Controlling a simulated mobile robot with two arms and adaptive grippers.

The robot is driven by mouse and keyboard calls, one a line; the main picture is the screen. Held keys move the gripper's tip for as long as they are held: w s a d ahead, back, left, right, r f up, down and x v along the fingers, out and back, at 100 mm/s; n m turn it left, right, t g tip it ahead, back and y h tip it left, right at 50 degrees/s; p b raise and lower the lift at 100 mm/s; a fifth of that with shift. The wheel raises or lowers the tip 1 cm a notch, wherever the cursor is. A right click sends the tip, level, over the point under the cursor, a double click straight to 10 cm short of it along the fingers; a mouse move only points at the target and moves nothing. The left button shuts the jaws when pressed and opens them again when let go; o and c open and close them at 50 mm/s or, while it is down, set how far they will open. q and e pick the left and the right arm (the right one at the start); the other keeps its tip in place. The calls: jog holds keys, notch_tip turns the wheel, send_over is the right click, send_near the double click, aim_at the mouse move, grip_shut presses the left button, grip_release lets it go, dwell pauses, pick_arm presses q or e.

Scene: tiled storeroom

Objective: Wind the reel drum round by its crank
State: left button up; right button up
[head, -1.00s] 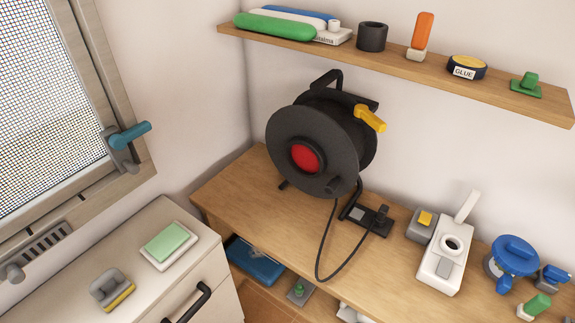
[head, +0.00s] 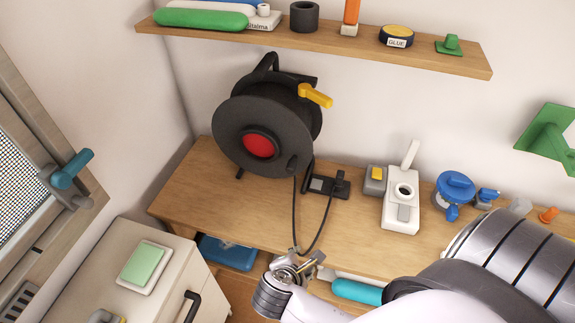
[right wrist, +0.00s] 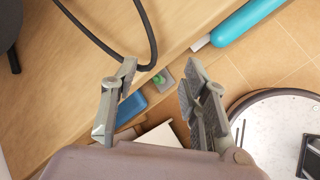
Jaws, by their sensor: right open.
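The reel drum (head: 232,143) is a black disc with a red centre, standing in a black frame on the wooden bench. A yellow handle (head: 316,96) sticks out at its upper right. A small dark knob (head: 292,164) sits on the disc's lower right face. My right gripper (head: 318,266) is low in front of the bench edge, below and right of the reel and apart from it. In the right wrist view its two fingers (right wrist: 160,82) are spread with nothing between them. The reel's black cable (right wrist: 118,54) loops just beyond the fingers. My left gripper is not in view.
A shelf (head: 420,60) with several items hangs above the reel. A white device (head: 400,205) and blue parts (head: 455,188) stand on the bench right of it. A cabinet (head: 105,255) and a window handle (head: 72,168) are at left. A teal cylinder (head: 357,291) lies below.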

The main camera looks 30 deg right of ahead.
jog(key=w+a+r+n+t+h, duration=0.1)
jog(key=w+r+n+t+h, duration=0.35)
jog(key=r+n, duration=0.3)
jog(key=n+t+h+p, duration=0.1)
jog(key=n+t+h, duration=0.2)
jog(key=n, duration=0.3)
send_near(289, 172)
jog(key=shift+y, duration=0.35)
jog(key=p+x, duration=0.3)
jog(key=x, duration=0.8)
jog(key=shift+d+r, duration=0.15)
jog(key=shift+d, duration=0.25)
jog(key=shift+c, duration=0.4)
grip_shut()
